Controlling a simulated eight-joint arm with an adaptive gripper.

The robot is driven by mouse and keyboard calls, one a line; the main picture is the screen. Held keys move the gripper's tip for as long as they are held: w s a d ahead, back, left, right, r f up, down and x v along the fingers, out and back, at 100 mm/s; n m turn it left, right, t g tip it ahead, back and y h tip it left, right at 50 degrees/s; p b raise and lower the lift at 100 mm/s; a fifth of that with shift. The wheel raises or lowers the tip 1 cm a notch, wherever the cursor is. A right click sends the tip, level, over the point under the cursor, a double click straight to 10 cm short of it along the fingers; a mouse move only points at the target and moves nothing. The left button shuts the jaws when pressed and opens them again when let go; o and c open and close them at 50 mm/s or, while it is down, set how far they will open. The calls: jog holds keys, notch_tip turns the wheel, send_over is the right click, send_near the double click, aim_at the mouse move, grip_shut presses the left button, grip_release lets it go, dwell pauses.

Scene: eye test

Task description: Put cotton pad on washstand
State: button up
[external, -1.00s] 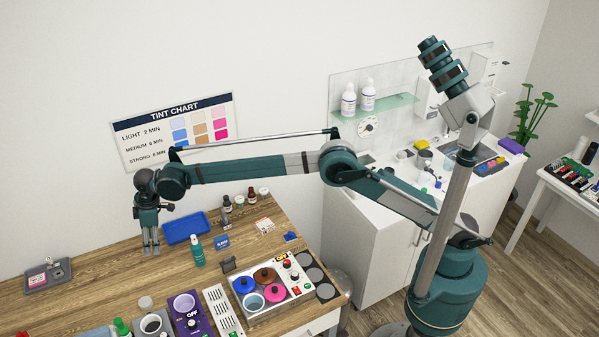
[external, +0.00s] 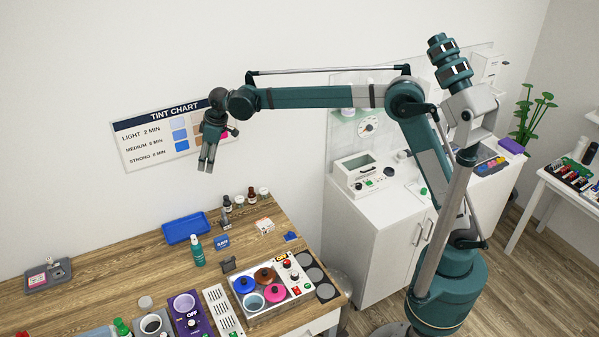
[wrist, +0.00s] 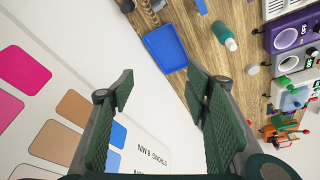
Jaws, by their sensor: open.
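My gripper (external: 207,166) hangs in the air in front of the tint chart on the wall, above the wooden table. In the wrist view its two fingers (wrist: 160,88) are spread wide with nothing between them. I cannot make out a cotton pad in either view. The white cabinet (external: 375,205) at the right, with a shelf and panel behind it, seems to be the washstand. My arm hides part of its top.
An empty-looking blue tray (external: 186,228) lies on the wooden table (external: 130,265). A teal bottle (external: 197,250), small dark bottles (external: 226,203) and a unit with colored lids (external: 268,285) stand nearby. The tint chart (external: 150,135) is close behind my gripper.

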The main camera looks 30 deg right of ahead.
jog(key=s+d+r+m+t, duration=0.15)
jog(key=d+r, duration=0.25)
jog(key=d, duration=1.2)
jog(key=d+r+m, duration=0.3)
jog(key=d, duration=1.3)
jog(key=s+d+m+t, duration=0.1)
jog(key=s+d, duration=0.3)
jog(key=d, duration=0.6)
jog(key=s+d+m+t, duration=0.15)
jog(key=s+d, duration=0.25)
jog(key=d, duration=0.6)
jog(key=s+d+f+m+h, duration=0.1)
jog(key=s+d+f+m, duration=0.1)
jog(key=s+d+f, duration=0.5)
jog(key=s+d+f+m+t+h, duration=0.1)
jog(key=s+d+f+m, duration=0.2)
jog(key=s+d+f, duration=0.4)
jog(key=s+d, duration=0.7)
jog(key=shift+s+d+f+h, duration=0.3)
jog(key=shift+s+d+f, duration=0.05)
jog(key=shift+d, duration=0.05)
jog(key=shift+o, duration=0.7)
